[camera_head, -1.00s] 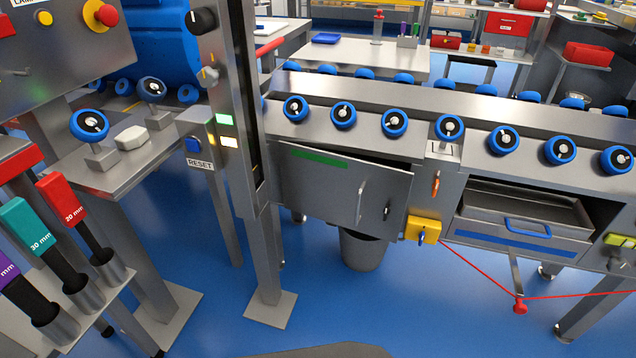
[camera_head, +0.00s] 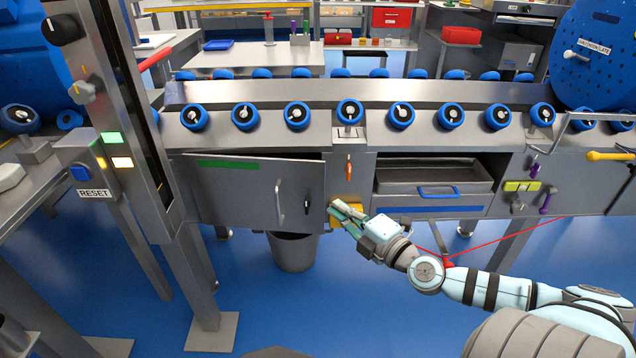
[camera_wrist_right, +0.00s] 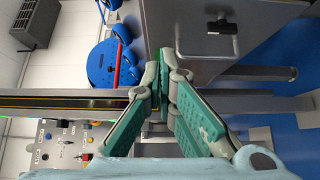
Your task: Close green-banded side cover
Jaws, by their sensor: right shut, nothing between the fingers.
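The side cover (camera_head: 245,188) is a grey panel with a green band (camera_head: 228,164) along its top, left of the middle in the head view. It stands ajar: a dark gap shows along its top and right edges. It has an upright bar handle (camera_head: 279,203) and a small black latch (camera_head: 307,196). My right gripper (camera_head: 336,206) is shut and empty, right of the cover's free edge and in front of the yellow box. Its fingertips (camera_wrist_right: 162,68) meet in the wrist view, beside a grey panel with a black handle. My left gripper is not in view.
The yellow box (camera_head: 348,217) is partly hidden behind my right gripper. An open bay with a blue-handled drawer (camera_head: 430,212) lies to the right. A grey bin (camera_head: 293,252) stands below the cover, and a post (camera_head: 140,150) at the left. A red cord (camera_head: 510,232) runs low right.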

